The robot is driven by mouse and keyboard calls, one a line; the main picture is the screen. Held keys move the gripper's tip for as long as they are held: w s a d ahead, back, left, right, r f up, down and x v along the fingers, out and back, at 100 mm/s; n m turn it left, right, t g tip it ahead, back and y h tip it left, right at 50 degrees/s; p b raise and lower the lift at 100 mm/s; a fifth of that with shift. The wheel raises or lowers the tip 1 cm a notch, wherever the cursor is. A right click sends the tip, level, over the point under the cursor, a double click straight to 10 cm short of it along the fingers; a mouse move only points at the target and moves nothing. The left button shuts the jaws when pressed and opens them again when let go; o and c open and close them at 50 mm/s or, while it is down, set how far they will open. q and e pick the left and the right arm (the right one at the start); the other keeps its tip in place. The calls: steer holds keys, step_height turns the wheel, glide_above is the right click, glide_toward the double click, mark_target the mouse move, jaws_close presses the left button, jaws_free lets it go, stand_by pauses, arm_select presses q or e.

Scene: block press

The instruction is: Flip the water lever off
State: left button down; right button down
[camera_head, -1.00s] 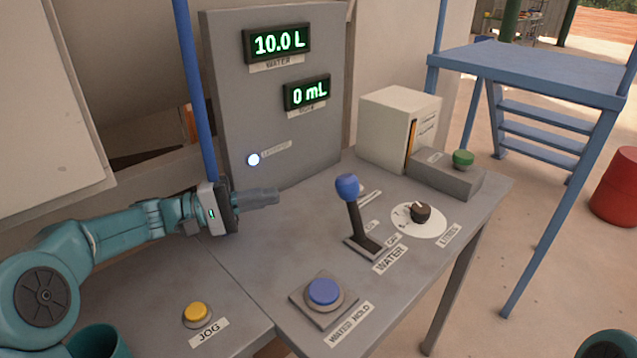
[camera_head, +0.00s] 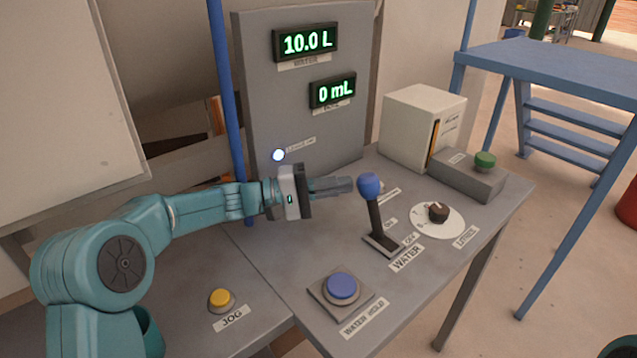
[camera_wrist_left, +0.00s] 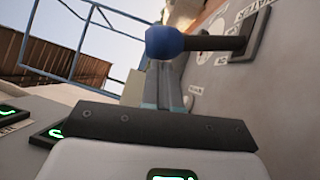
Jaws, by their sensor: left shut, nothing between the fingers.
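The water lever (camera_head: 372,205) has a blue ball knob on a dark stick that rises from a slotted base beside the WATER label (camera_head: 406,257) on the grey bench. My left gripper (camera_head: 350,186) is shut and empty, its fingertips just left of the knob at about its height. In the left wrist view the blue knob (camera_wrist_left: 165,42) shows just beyond the fingertips of my left gripper (camera_wrist_left: 163,66). I cannot tell whether they touch. My right gripper is not in view.
A blue button (camera_head: 342,286) and a yellow JOG button (camera_head: 221,298) sit nearer on the bench. A dial (camera_head: 438,213), a green button (camera_head: 485,160) and a white box (camera_head: 421,125) are to the right. A panel (camera_head: 300,110) reads 10.0 L and 0 mL.

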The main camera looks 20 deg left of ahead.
arm_select(q)
steer(key=shift+d, duration=0.15)
stand_by(0.3)
steer(key=s+d+r+m+g+y+b, duration=0.1)
steer(key=s+d+r+m+y+b, duration=0.2)
steer(key=d, duration=0.6)
steer(key=s+m+y+b, duration=0.2)
steer(key=s+m, duration=0.1)
steer(key=m, duration=0.1)
steer(key=shift+s+d+r, duration=0.15)
steer(key=shift+s+d, duration=0.05)
steer(key=shift+d, duration=0.15)
steer(key=shift+s+d, duration=0.1)
steer(key=v, duration=0.7)
steer(key=shift+a+r, duration=0.15)
steer(key=shift+a, duration=0.2)
